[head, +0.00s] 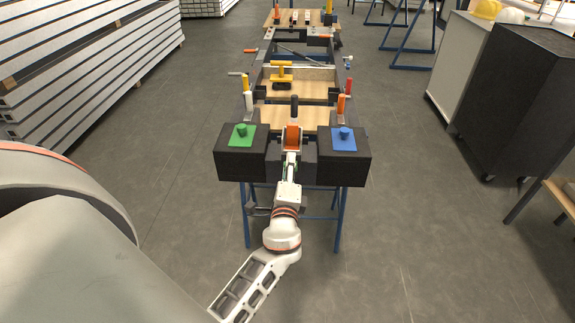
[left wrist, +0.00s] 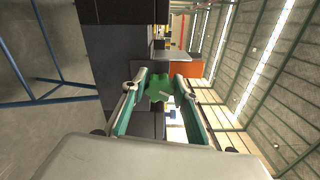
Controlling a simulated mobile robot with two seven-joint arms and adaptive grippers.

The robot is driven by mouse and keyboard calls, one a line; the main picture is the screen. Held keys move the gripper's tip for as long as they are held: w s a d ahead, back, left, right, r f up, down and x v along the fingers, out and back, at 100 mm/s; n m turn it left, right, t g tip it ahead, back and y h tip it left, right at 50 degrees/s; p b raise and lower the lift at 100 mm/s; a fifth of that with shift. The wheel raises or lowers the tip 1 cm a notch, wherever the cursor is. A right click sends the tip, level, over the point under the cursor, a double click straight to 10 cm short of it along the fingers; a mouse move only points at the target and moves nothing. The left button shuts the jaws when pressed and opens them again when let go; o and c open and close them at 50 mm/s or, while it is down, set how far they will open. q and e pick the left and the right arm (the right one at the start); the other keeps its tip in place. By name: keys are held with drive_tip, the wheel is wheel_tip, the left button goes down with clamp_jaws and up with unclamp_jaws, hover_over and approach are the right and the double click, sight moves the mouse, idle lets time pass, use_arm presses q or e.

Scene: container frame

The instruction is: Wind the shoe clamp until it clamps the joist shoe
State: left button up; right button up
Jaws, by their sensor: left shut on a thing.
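The clamp has an orange body (head: 292,136) at the near end of the frame, midway between two black blocks. A dark upright handle (head: 294,106) shows just behind it. In the left wrist view a green star-shaped knob (left wrist: 159,87) sits between my fingers, with an orange part (left wrist: 190,69) behind it. My left gripper (head: 290,166) is in front of the orange body, its fingers (left wrist: 158,92) closed around the knob from both sides. I cannot pick out the joist shoe or tell whether the clamp touches it. My right gripper is not in view.
A black block with a green pad (head: 242,136) stands left of the clamp, and one with a blue pad (head: 343,139) stands right. A yellow-handled tool (head: 281,75) lies farther back on the frame. Blue trestle legs (head: 337,222) stand below.

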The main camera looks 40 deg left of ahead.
use_arm(q)
drive_tip(key=m+p, duration=0.1)
drive_tip(key=m, duration=0.2)
drive_tip(key=shift+r+m+p, duration=0.2)
drive_tip(key=shift+m+p, duration=0.1)
drive_tip(key=shift+p, duration=0.05)
drive_tip(key=shift+m+p, duration=0.35)
drive_tip(key=shift+m, duration=0.35)
drive_tip(key=shift+m+p, duration=0.35)
drive_tip(key=shift+m, duration=0.35)
drive_tip(key=shift+f, duration=0.1)
drive_tip(key=shift+m, duration=0.3)
drive_tip(key=o, duration=1.1)
